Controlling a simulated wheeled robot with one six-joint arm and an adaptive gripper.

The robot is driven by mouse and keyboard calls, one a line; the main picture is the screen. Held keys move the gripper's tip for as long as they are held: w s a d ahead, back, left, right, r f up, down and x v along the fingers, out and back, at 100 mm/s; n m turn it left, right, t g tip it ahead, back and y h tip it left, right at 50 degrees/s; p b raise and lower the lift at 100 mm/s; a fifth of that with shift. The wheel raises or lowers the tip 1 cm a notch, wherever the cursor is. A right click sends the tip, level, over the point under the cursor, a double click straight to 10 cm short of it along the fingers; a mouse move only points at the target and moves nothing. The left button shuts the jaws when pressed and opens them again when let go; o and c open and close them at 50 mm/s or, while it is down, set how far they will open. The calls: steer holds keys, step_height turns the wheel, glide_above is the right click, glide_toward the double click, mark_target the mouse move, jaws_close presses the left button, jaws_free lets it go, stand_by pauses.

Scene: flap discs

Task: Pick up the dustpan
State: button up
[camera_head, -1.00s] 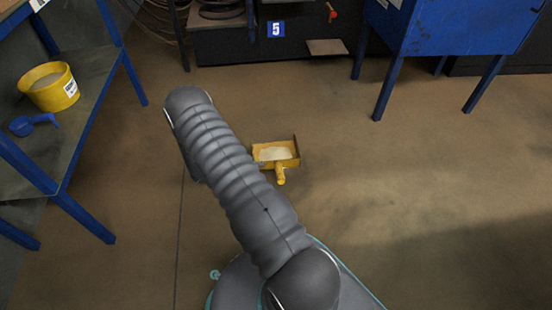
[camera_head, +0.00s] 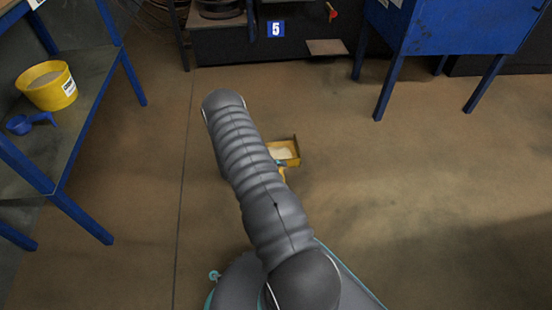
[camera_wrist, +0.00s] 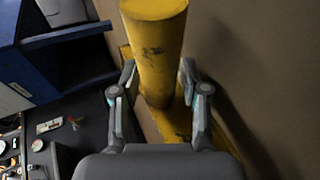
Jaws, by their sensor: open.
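The dustpan (camera_head: 290,147) is yellow and sits on the brown floor, with pale material in its pan. In the head view my arm covers its left part and much of its handle. In the wrist view its thick yellow handle (camera_wrist: 155,45) stands between the fingers of my gripper (camera_wrist: 157,75). My gripper is open, with one finger on each side of the handle and no clear grip on it. In the head view my gripper is mostly hidden behind my arm.
A blue-framed bench (camera_head: 72,120) on the left holds a yellow bucket (camera_head: 50,92) and a blue scoop (camera_head: 28,122). A blue cabinet on legs (camera_head: 465,28) stands at the back right. The floor right of the dustpan is clear.

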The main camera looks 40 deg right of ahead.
jaws_close()
stand_by(0.3)
steer(key=shift+w+d+r, duration=0.1)
steer(key=shift+r, duration=0.5)
steer(key=r, duration=0.1)
steer(key=r+p, duration=0.1)
steer(key=r, duration=0.1)
steer(key=shift+s+a+r, duration=0.2)
steer(key=shift+s+r, duration=0.1)
steer(key=shift+s, duration=0.1)
steer(key=s+a+r+p, duration=0.1)
steer(key=s+a+r, duration=0.3)
steer(key=s, duration=0.6)
step_height(320, 180, up, 2)
steer(key=shift+a+r, duration=0.1)
steer(key=shift+a, duration=0.15)
